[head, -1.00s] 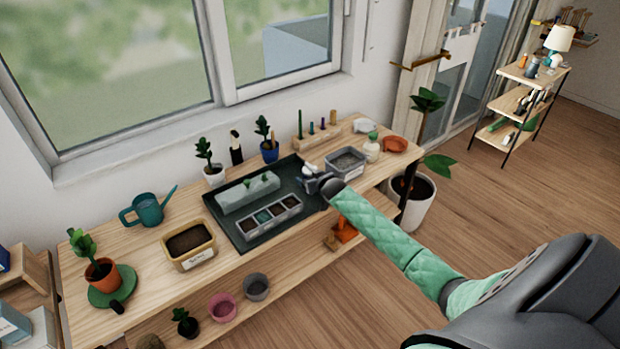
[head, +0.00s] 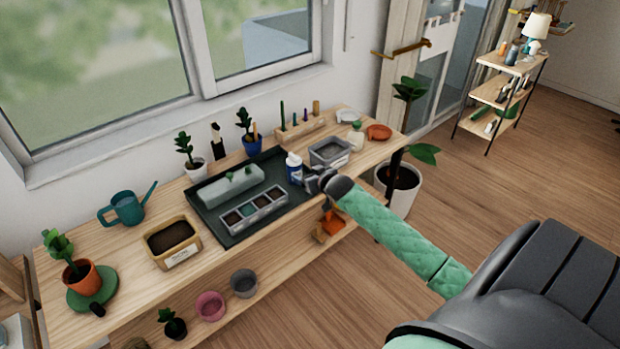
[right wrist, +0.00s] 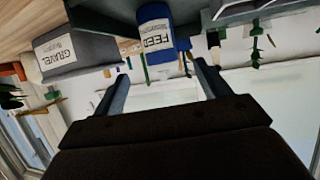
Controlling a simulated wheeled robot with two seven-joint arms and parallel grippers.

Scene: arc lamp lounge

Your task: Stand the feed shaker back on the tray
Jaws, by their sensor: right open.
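The feed shaker (head: 294,170) is a blue bottle with a white top. It stands upright on the dark tray (head: 277,181), near its right end. In the right wrist view, which is turned over, its "FEED" label (right wrist: 155,37) faces me. My right gripper (head: 310,183) is open and empty, just to the right of the shaker. In the right wrist view the fingers (right wrist: 163,78) point toward the shaker, with a small gap between the fingertips and it. My left gripper is not in view.
A grey gravel bin (head: 330,152) stands close behind my right gripper. The tray also holds a pale block (head: 230,187) and a box of several compartments (head: 253,211). A yellow tub (head: 173,242) and a teal watering can (head: 126,209) stand to the left.

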